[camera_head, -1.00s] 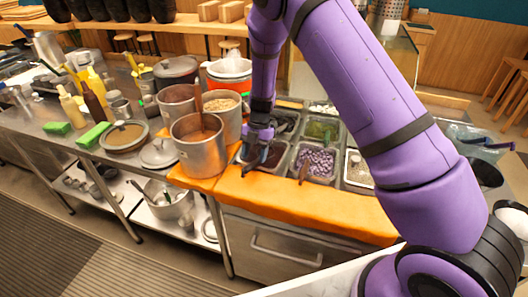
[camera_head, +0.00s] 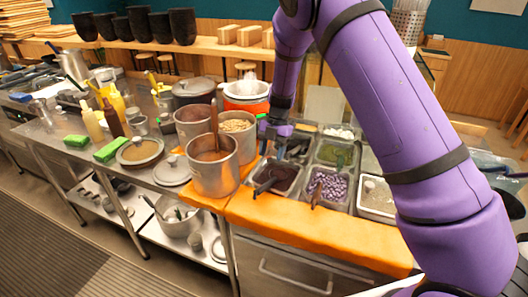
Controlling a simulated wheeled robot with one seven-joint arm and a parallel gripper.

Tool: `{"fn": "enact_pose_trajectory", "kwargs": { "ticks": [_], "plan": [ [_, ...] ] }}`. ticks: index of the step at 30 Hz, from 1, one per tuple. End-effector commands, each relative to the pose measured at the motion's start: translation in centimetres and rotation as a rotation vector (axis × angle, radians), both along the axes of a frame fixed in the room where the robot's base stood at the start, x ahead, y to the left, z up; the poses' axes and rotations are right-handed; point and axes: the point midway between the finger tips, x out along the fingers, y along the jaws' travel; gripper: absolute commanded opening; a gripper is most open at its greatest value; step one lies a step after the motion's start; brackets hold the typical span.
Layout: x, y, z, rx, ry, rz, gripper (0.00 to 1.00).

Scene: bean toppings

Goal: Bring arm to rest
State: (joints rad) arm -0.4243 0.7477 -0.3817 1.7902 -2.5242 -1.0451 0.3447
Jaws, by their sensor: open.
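My purple arm (camera_head: 390,110) reaches across the right half of the head view and bends down at the top. My gripper (camera_head: 281,152) points down above the back-left topping trays, beside the pots. It is open, with no object visible between its fingers. Below and in front of it is a steel tray of dark beans (camera_head: 276,178), with a dark utensil handle lying over its edge. A tray of purple and white beans (camera_head: 328,186) is to the right, also with a utensil in it.
A steel pot with a ladle (camera_head: 212,168) stands close left of the trays. An orange-red pot (camera_head: 246,98) is behind. A tray of green topping (camera_head: 334,154) and a pale-topped tray (camera_head: 377,195) lie right. An orange counter edge (camera_head: 300,222) runs along the front.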

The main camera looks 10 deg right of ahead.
Motion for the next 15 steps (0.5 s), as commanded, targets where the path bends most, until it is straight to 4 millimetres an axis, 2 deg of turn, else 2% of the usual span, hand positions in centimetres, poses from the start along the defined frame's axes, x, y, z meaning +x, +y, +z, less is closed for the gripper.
{"fn": "enact_pose_trajectory", "kwargs": {
  "ticks": [4, 7, 11, 15],
  "plan": [
    [0.2, 0.1, 0.4, 0.010, -0.017, -0.012, 0.55],
    [0.8, 0.4, 1.7, 0.045, -0.073, -0.059, 0.55],
    [2.3, 1.0, 5.2, 0.123, -0.206, -0.179, 0.55],
    [4.0, 1.0, 9.9, 0.207, -0.367, -0.343, 0.55]
  ]
}}
